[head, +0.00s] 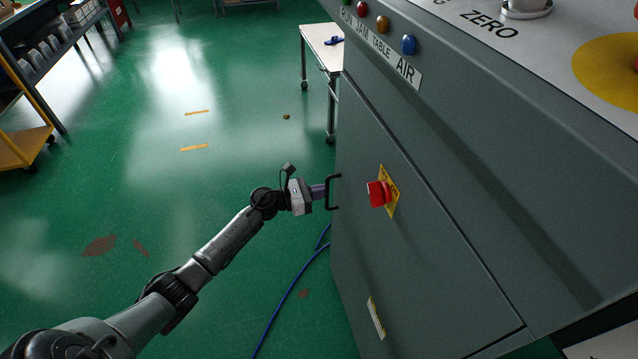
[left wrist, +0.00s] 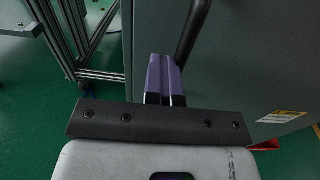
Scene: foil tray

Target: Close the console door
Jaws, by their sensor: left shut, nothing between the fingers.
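The console door (head: 400,260) is a large grey-green panel on the console's front. It looks flush or nearly flush in its frame, with a thin dark seam along its top; I cannot tell whether a small gap is left. Its black bar handle (head: 332,192) is near the door's left edge and also shows in the left wrist view (left wrist: 193,28). My left gripper (head: 323,191) is shut and empty, its purple fingertips (left wrist: 165,72) close beside the handle; contact is unclear. My right gripper is not in view.
A white wheeled table (head: 318,42) stands behind the console. A blue hose (head: 288,295) lies on the green floor. The floor left of the arm is mostly open.

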